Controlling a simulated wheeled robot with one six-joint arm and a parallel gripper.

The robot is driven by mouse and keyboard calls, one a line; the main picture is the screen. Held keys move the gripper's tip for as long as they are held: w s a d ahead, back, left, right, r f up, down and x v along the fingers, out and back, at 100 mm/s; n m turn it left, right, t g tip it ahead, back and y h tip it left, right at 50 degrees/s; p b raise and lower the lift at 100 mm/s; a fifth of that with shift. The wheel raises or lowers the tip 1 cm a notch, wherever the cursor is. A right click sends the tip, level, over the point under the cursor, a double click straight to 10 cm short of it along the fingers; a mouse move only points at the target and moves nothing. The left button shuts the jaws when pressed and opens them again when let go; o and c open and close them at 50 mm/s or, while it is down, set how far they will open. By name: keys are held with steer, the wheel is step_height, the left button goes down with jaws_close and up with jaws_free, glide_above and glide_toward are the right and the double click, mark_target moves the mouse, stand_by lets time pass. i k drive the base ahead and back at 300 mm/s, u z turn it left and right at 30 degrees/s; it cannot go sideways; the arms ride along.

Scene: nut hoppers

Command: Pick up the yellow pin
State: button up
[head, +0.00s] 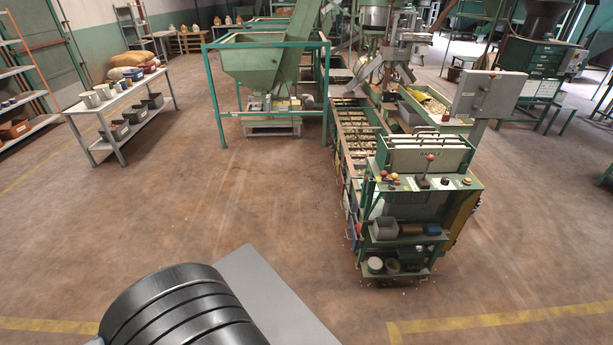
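I cannot make out a yellow pin for certain in the head view. The green machine console (425,180) at centre right has small knobs and levers on its top, some red and one yellowish (467,181), too small to identify. My gripper is not in view. A dark ribbed cylinder and a grey plate at the bottom left look like part of my own body, and they hide the floor behind them.
A white table (125,105) with cans and dark bins stands at the left. A green-framed hopper (262,68) stands at the back centre. A grey control box (488,95) rises behind the console. The brown floor (240,190) between them is clear.

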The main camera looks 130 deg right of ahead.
mark_target(395, 176)
steer(key=z, duration=2.85)
steer(key=k, duration=0.25)
steer(key=z, duration=1.45)
steer(key=i, duration=2.35)
steer(key=z, duration=0.45)
